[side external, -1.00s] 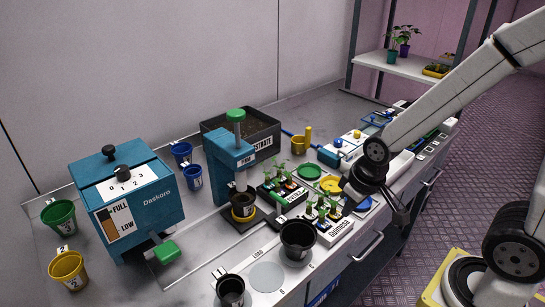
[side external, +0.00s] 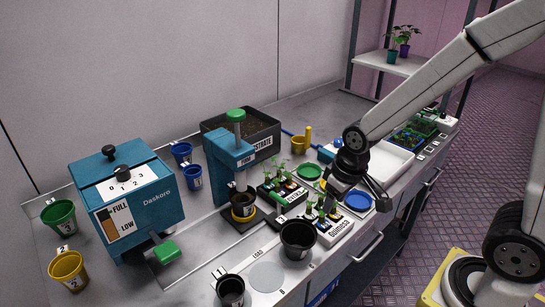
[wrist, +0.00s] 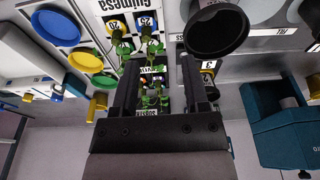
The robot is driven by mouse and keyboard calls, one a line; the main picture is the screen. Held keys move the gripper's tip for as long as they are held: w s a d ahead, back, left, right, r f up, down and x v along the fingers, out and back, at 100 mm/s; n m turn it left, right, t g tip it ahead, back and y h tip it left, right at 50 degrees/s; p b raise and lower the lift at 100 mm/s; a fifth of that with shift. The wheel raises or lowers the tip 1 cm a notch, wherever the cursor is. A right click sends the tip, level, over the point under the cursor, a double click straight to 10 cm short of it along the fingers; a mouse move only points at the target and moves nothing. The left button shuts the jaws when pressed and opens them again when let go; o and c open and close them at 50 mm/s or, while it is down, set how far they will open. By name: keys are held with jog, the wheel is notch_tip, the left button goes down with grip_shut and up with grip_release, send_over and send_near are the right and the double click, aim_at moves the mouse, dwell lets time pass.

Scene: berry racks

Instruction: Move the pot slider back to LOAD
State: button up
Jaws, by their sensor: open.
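My gripper (side external: 355,197) is open and empty, above the seedling trays, to the right of the slider. In the wrist view my gripper's two fingers (wrist: 160,62) are spread apart, with seedlings seen between them.
A large black pot (side external: 298,239) stands beside the seedling tray (side external: 333,232), close to the slider. A smaller black pot (side external: 231,291) is at the front. The substrate bin (side external: 270,140) is behind. A teal dispenser (side external: 165,205) stands left. Coloured saucers lie near my gripper.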

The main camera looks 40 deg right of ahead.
jog(key=n+g, duration=0.1)
jog(key=g, duration=0.1)
send_over(279, 196)
jog(key=shift+r, duration=0.15)
jog(key=shift+s, duration=0.1)
jog(key=shift+f, duration=3.9)
grip_shut()
